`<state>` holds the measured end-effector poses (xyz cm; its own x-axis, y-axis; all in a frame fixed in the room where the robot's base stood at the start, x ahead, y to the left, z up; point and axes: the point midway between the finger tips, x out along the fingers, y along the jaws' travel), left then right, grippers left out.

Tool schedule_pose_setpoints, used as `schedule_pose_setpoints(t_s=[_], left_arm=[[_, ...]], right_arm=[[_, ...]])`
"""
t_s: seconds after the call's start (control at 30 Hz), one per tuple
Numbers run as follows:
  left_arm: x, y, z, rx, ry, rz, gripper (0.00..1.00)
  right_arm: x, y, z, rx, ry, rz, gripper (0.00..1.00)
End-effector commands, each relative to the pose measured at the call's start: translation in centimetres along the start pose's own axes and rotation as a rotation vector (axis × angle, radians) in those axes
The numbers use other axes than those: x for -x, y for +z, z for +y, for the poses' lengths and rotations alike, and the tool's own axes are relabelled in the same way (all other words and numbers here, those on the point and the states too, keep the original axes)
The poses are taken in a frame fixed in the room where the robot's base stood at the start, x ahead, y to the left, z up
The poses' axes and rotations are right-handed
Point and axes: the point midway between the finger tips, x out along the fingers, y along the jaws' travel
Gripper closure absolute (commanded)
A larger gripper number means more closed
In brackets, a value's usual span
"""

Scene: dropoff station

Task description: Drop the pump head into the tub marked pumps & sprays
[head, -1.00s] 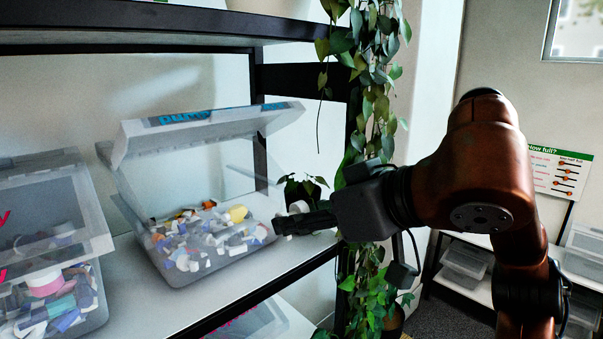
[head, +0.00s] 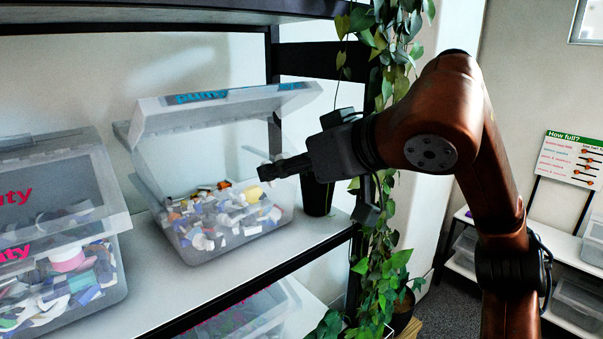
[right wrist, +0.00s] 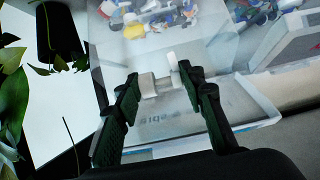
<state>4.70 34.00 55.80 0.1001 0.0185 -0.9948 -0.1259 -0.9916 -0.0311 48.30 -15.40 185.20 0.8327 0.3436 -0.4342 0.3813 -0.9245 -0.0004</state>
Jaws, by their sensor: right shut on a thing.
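The translucent tub (head: 205,254) stands on the shelf with its lid (head: 225,112) tipped up; blue lettering on the lid starts with "pump". Several small white, grey, yellow and blue pieces lie in it. My right gripper (head: 264,173) is above the tub's right side, pointing left, below the raised lid. In the right wrist view my right gripper (right wrist: 163,86) is shut on the pump head (right wrist: 150,86), a small whitish piece between the fingertips. The pump head is too small to make out in the head view. My left gripper is out of view.
A second tub (head: 110,290) with pink lettering stands to the left on the same shelf. A dark plant pot (head: 317,195) stands close to the right of the tub. Trailing leaves (head: 385,225) hang by the shelf post. The upper shelf (head: 130,22) runs overhead.

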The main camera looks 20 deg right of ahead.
Motion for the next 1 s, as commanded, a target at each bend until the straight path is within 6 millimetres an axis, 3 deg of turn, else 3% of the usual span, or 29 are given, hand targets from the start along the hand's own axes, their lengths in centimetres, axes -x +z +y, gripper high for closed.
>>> schedule_pose_setpoints(t_s=[0.17,0.8,1.0], left_arm=[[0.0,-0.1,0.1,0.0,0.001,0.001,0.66],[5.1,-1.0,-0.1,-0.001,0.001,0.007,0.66],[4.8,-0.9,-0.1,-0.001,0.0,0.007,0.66]], right_arm=[[-2.3,-0.9,0.0,0.0,0.0,-0.003,0.73],[-10.1,-4.0,0.1,-0.001,0.001,-0.002,0.73],[-12.1,-4.4,0.0,0.0,-0.001,-0.001,0.73]])
